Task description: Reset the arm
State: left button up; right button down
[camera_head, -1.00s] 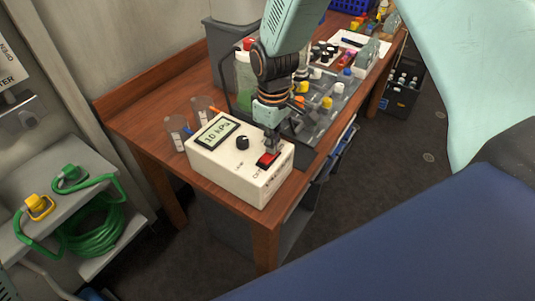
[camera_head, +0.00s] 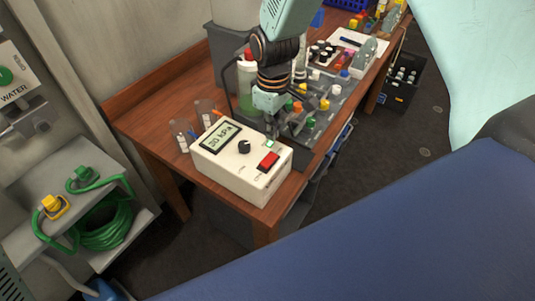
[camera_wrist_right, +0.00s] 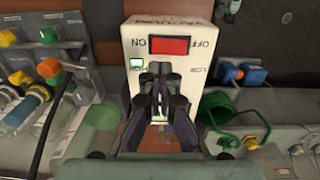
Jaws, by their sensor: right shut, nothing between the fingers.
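My right gripper (camera_head: 271,130) points down behind the white control box (camera_head: 232,175), near its back right edge. In the right wrist view its dark fingers (camera_wrist_right: 163,78) are together and empty, in front of the white box face (camera_wrist_right: 200,75). The red switch (camera_head: 268,161) on the box is uncovered and apart from the fingers; it also shows in the wrist view (camera_wrist_right: 170,46). A small lit indicator (camera_head: 269,143) sits near it. My left gripper is not in view.
The wooden bench (camera_head: 150,125) holds clear cups (camera_head: 205,112), a bottle (camera_head: 247,80) and a grey rack (camera_head: 318,118) of coloured caps close to the gripper. A shelf with a green hose (camera_head: 103,225) stands at the left. The floor right of the bench has free room.

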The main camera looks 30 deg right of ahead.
dwell(0.4)
jog(key=shift+s+f, duration=0.15)
jog(key=shift+f, duration=0.15)
jog(key=s+f+m, duration=0.2)
jog(key=s+f, duration=0.3)
jog(key=s, duration=0.5)
jog(key=s+f+m, duration=0.2)
jog(key=s+f, duration=0.3)
jog(key=s, duration=0.5)
jog(key=s+f+m, duration=0.2)
jog(key=s+f, duration=0.3)
jog(key=s, duration=0.6)
notch_tip(320, 180, down, 22)
jog(key=w+b, duration=0.1)
jog(key=b, duration=2.2)
jog(key=shift+a+f, duration=0.25)
jog(key=shift+a, duration=0.15)
jog(key=shift+w, duration=0.15)
